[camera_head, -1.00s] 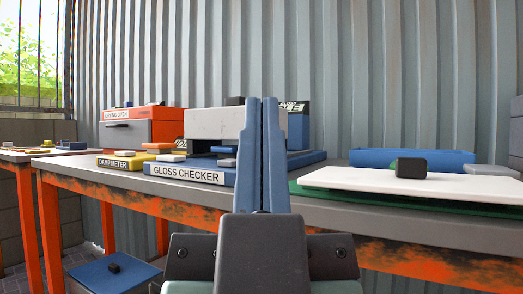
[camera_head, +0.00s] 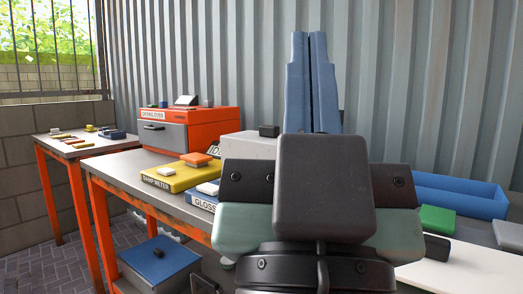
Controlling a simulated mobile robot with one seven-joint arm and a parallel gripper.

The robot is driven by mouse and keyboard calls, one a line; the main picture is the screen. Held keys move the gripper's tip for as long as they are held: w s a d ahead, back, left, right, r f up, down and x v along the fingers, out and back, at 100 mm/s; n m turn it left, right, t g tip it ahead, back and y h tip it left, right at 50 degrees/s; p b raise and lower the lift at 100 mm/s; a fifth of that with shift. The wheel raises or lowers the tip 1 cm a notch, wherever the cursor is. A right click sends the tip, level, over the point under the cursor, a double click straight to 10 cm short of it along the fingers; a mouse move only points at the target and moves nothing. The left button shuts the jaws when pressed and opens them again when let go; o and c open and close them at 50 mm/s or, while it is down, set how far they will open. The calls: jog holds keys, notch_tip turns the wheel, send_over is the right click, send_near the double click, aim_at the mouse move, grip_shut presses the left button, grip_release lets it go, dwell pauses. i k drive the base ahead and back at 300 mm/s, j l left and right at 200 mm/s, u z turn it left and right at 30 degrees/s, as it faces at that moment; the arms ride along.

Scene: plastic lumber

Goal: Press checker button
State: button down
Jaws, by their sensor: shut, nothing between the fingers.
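The gloss checker (camera_head: 203,203) is a blue base with a white label, now mostly hidden behind my gripper. A small white block (camera_head: 208,188) sits on its front left part. A pale grey housing (camera_head: 246,146) rises behind, with a small dark block (camera_head: 269,131) on top. I cannot tell which part is the checker's button. My gripper (camera_head: 309,36) points up with its two blue fingers together, shut and empty. In the picture it stands in front of the checker and the corrugated wall; no contact shows.
A yellow damp meter (camera_head: 177,177) with an orange block stands left of the checker. An orange drying oven (camera_head: 187,128) is behind it. A blue tray (camera_head: 461,193), a green block (camera_head: 437,220) and a white board (camera_head: 466,270) lie right. A blue-topped box (camera_head: 158,259) is below the table.

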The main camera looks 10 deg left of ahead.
aim_at(208, 188)
jog(key=i+j+z, duration=0.1)
jog(key=i+j, duration=0.3)
jog(key=j, duration=0.25)
jog(key=i+j+z, duration=0.15)
jog(key=i+j, duration=0.2)
jog(key=j, duration=0.3)
jog(key=i+j+z, duration=0.15)
jog(key=j, duration=0.2)
